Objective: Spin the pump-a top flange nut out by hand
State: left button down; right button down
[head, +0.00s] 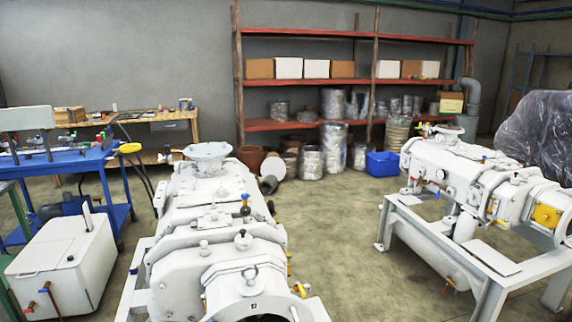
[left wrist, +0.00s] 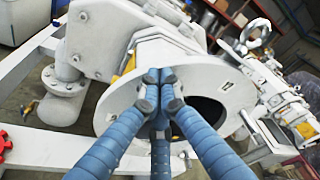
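A white pump (head: 215,225) stands in the middle of the head view, with a round flange (head: 209,150) on top at its far end. A second white pump (head: 455,170) stands on a frame at the right. I cannot tell which one is pump-a, and no single flange nut can be made out. My left gripper (left wrist: 159,80) has blue fingers that meet at the tips, with nothing visible between them. It is in front of a white round end plate (left wrist: 125,105) with a dark opening. Neither gripper shows in the head view.
A blue cart (head: 75,165) and a white tank (head: 65,265) stand at the left. Shelves (head: 305,84) with boxes and metal drums line the back wall. A blue bin (head: 383,164) is on the floor. Open floor (head: 335,235) lies between the pumps.

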pick_arm(q)
jog(key=shift+a+f, duration=0.2)
jog(key=shift+f, duration=0.05)
jog(key=shift+a+f+b, duration=0.3)
jog(key=shift+f+b, duration=0.3)
jog(key=shift+f, duration=0.2)
jog(key=shift+a, duration=0.1)
jog(key=s+d, duration=0.1)
jog(key=s, duration=0.5)
dwell(0.7)
